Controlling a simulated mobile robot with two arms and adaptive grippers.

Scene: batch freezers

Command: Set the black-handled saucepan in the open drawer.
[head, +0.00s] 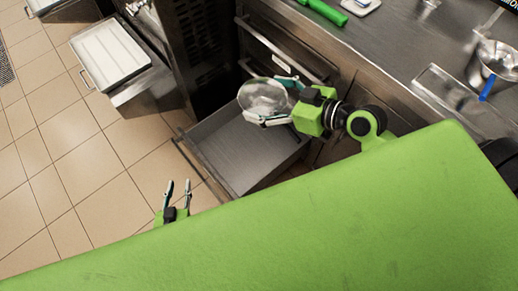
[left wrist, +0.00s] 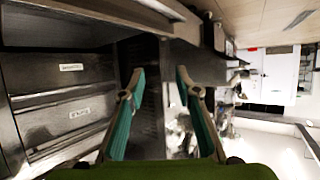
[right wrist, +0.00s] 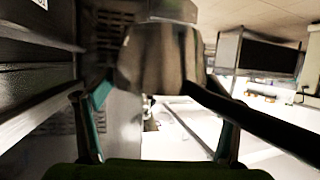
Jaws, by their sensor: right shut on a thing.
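The saucepan (head: 262,96) is a round, shiny metal pan. My right gripper (head: 272,101) is shut on it, with one finger on either side. In the right wrist view the pan's body (right wrist: 155,58) fills the upper middle, and its black handle (right wrist: 265,122) runs down to the right past a finger. The open drawer (head: 228,158) is a wide, empty metal tray. The pan appears over its far right part, apart from the drawer floor. My left gripper (head: 177,192) is open and empty, left of the drawer.
The steel counter (head: 395,55) runs along the right, with a green-handled tool (head: 323,11) and a metal pot (head: 492,65) on it. Another open drawer with a white container (head: 108,53) stands at the upper left. Tiled floor (head: 85,165) lies clear at the left.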

